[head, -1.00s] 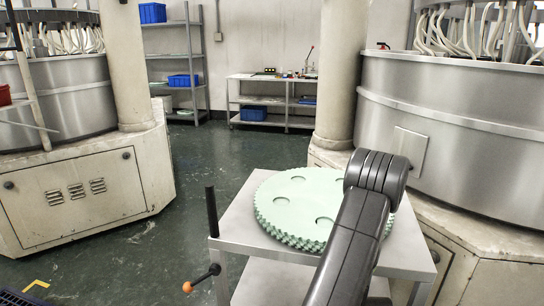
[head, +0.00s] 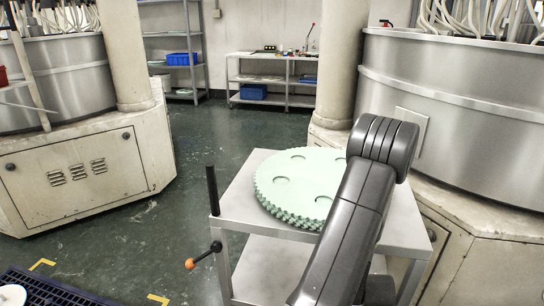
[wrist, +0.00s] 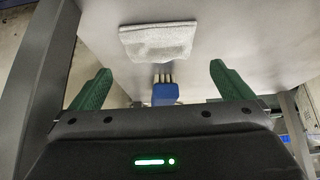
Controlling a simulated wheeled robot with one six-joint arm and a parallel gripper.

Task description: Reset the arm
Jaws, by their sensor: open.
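My gripper (wrist: 155,88) shows in the wrist view with its two green fingers wide apart. Nothing is between the fingertips. Beyond them a grey-white folded cloth (wrist: 158,42) lies on a grey metal surface (wrist: 240,30). A blue object with pale prongs (wrist: 165,92) lies between the cloth and my gripper's body, partly hidden by that body. In the head view my arm rises in front of the metal cart, and my gripper is out of sight there.
A metal cart (head: 236,205) bears a stack of pale green toothed discs (head: 285,190). A black handle (head: 212,190) and an orange-tipped lever (head: 190,264) stick out at its left. Large machines stand left (head: 80,170) and right (head: 455,110). Green floor (head: 190,220) lies open between the left machine and the cart.

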